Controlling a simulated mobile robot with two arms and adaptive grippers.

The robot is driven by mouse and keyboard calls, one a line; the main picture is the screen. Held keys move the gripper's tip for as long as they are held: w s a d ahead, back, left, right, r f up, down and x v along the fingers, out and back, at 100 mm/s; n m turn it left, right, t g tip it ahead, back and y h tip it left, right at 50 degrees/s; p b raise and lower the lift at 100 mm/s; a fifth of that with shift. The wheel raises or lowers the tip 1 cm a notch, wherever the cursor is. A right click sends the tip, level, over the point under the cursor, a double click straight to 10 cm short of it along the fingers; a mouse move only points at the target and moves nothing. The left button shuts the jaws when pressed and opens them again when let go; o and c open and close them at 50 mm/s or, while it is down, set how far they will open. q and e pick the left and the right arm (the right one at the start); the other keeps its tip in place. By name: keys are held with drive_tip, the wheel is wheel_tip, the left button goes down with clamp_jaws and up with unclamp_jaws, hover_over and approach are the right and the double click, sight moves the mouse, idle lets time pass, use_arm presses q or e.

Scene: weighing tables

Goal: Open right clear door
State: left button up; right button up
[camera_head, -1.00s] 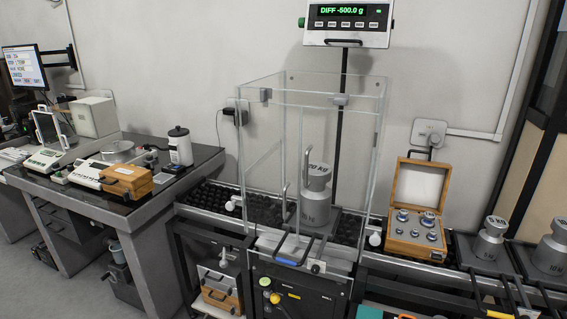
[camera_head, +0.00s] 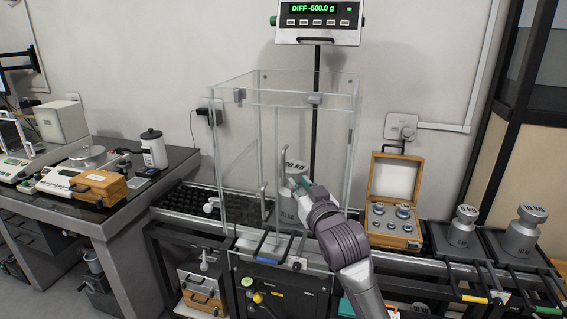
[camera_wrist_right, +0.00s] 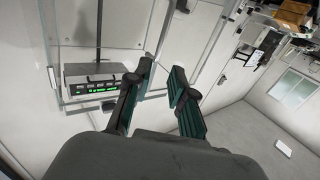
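The clear draft enclosure (camera_head: 236,150) stands on the roller bench in the head view, with a grey 20 kg weight (camera_head: 288,208) inside. The right clear door (camera_head: 338,150) looks closed. Two upright bar handles show at the front; one handle (camera_head: 262,178) is left of my right gripper, and another handle (camera_head: 283,160) is just above it. My right gripper (camera_head: 298,183) is in front of the enclosure, partly covering the weight. In the right wrist view its fingers (camera_wrist_right: 162,72) are apart with nothing visible between them. Contact with a handle cannot be told. My left gripper is out of view.
The scale display (camera_head: 318,22) reads DIFF -500.0 g above the enclosure. An open wooden weight box (camera_head: 393,235) stands to the right, with grey weights (camera_head: 462,228) beyond it. A side table (camera_head: 100,200) with small balances is at left.

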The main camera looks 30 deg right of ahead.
sight(284, 164)
drive_tip(key=p+x, duration=0.1)
drive_tip(key=x, duration=1.2)
drive_tip(key=shift+w+f+p, duration=0.15)
drive_tip(key=shift+p, duration=0.2)
clamp_jaws()
